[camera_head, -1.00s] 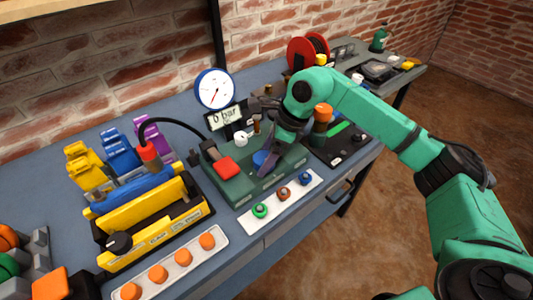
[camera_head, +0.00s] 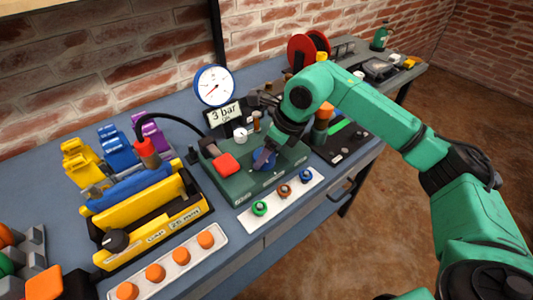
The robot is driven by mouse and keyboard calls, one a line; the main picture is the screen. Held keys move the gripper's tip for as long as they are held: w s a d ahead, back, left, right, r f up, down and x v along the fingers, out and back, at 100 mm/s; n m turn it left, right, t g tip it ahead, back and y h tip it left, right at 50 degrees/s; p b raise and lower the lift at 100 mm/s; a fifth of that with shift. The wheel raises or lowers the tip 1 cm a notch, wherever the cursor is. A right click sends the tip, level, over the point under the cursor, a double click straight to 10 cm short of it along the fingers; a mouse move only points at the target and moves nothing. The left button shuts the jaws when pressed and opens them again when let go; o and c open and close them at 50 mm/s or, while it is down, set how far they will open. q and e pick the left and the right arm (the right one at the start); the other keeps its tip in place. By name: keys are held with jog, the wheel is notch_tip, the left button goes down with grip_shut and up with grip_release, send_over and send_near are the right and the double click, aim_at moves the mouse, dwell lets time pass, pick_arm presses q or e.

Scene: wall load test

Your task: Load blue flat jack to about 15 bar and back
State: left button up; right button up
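The blue flat jack (camera_head: 140,187) lies in a yellow frame (camera_head: 150,215) at the left, with a red fitting (camera_head: 146,147) and black hose at its back. The hose runs to the green pump unit (camera_head: 230,185). The unit carries a red pad (camera_head: 226,163), a white knob (camera_head: 241,135) and a round blue button (camera_head: 259,163). Its display (camera_head: 223,115) reads 3 bar. The round gauge (camera_head: 214,86) stands behind it. My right gripper (camera_head: 266,158) points down at the blue button and partly covers it; I cannot tell its finger opening. My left gripper is not in view.
Yellow, blue and purple pieces (camera_head: 117,146) stand behind the frame. A strip with green, brown and blue knobs (camera_head: 284,190) and a strip of orange knobs (camera_head: 180,256) lie along the front edge. A red reel (camera_head: 302,50) stands at the back.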

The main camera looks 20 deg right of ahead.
jog(key=m+h+b, duration=0.1)
jog(key=m, duration=0.2)
jog(key=m+t+h+b, duration=0.1)
jog(key=m, duration=0.3)
jog(key=shift+a+t+b, duration=0.2)
jog(key=shift+t+b, duration=0.1)
jog(key=m+h+b, duration=0.1)
jog(key=m, duration=0.2)
jog(key=m+h, duration=0.1)
jog(key=m, duration=0.2)
jog(key=shift+a+r+h+b, duration=0.1)
jog(key=shift+h+b, duration=0.2)
jog(key=shift+b, duration=0.1)
jog(key=o, duration=1.4)
jog(key=shift+s, duration=0.1)
jog(key=shift+c, duration=0.2)
jog(key=p+v, duration=0.2)
jog(key=v, duration=1.2)
jog(key=shift+a+r, duration=0.15)
jog(key=shift+r, duration=0.15)
